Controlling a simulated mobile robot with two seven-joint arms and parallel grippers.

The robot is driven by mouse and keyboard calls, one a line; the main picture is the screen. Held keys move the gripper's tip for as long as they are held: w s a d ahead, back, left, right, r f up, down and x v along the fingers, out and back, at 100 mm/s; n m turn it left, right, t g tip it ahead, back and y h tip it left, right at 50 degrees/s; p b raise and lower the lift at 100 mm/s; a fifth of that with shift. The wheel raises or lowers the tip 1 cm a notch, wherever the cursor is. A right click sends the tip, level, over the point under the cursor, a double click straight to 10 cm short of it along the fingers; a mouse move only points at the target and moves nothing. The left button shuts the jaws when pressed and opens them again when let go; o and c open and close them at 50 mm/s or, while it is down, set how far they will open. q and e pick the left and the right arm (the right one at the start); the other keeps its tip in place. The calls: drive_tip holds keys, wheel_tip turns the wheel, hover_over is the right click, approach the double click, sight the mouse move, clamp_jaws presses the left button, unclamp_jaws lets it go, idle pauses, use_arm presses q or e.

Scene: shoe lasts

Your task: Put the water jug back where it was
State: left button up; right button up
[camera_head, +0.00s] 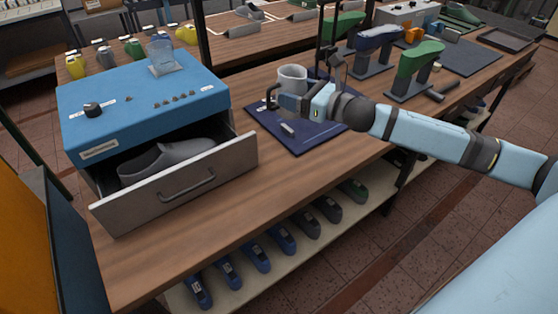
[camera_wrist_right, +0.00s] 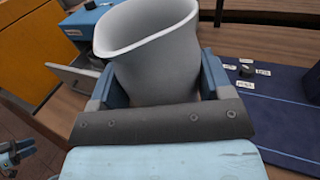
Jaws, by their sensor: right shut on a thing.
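A white-grey jug (camera_head: 292,76) with a wide open rim is in my right gripper (camera_head: 290,103), at the dark blue mat (camera_head: 262,122) on the wooden workbench. The gripper is shut on it. In the right wrist view the jug (camera_wrist_right: 150,50) fills the space between the blue fingers and looks upright; its lower part is hidden. I cannot tell whether its base touches the mat. A clear, see-through vessel (camera_head: 161,52) stands on a pale square on top of the blue cabinet (camera_head: 150,85).
The cabinet's drawer (camera_head: 180,190) is open with a grey shoe last (camera_head: 165,160) inside. Green and blue lasts on stands (camera_head: 415,62) are behind my right arm. Small labels and a black piece (camera_wrist_right: 246,71) lie on the mat. The bench front (camera_head: 215,215) is clear.

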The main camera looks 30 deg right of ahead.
wheel_tip(320, 180, down, 19)
drive_tip(key=shift+b, duration=0.4)
drive_tip(key=shift+f, duration=0.5)
drive_tip(key=shift+f, duration=0.15)
drive_tip(key=o, duration=1.1)
drive_tip(key=shift+c, duration=0.2)
drive_tip(key=shift+s+r, duration=0.1)
drive_tip(key=shift+r, duration=0.1)
